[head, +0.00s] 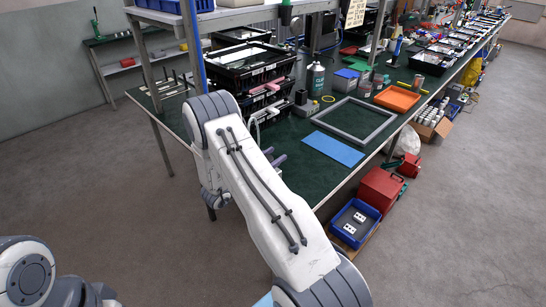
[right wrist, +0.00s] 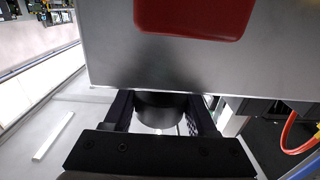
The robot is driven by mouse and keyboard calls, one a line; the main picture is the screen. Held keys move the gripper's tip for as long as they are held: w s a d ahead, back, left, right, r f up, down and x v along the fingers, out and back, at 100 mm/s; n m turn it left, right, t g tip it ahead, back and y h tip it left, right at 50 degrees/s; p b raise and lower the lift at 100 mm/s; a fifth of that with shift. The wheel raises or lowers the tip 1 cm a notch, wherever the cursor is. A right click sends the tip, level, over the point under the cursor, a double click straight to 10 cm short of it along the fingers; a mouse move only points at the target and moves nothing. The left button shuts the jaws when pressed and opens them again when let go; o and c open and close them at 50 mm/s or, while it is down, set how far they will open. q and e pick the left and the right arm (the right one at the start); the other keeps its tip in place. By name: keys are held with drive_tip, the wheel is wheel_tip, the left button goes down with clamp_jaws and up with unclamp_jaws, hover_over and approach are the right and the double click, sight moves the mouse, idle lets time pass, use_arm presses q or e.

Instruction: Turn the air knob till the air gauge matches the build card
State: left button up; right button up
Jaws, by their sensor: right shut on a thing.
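In the right wrist view, my right gripper (right wrist: 160,112) has its two black fingers on either side of a dark round knob (right wrist: 160,99). It is shut on this knob, just below a grey box (right wrist: 120,60) with a red panel. The knob's pointer or markings do not show. In the head view, my right arm reaches over the green table and hides most of its own gripper and what it holds. I cannot make out an air gauge face in either view. A pale printed sheet (head: 355,12) hangs at the back; I cannot tell whether it is the build card. My left gripper is out of view.
The green table holds black crates (head: 245,65), a spray can (head: 316,80), a grey frame (head: 355,122), a blue sheet (head: 333,149) and an orange tray (head: 397,98). A blue bin (head: 355,222) and a red box (head: 381,188) stand beside it.

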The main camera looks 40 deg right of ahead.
drive_tip(key=o, duration=1.4)
drive_tip(key=shift+c, duration=0.2)
drive_tip(key=s+a+b, duration=0.1)
drive_tip(key=a+b, duration=0.1)
drive_tip(key=a, duration=0.8)
drive_tip(key=shift+a, duration=0.2)
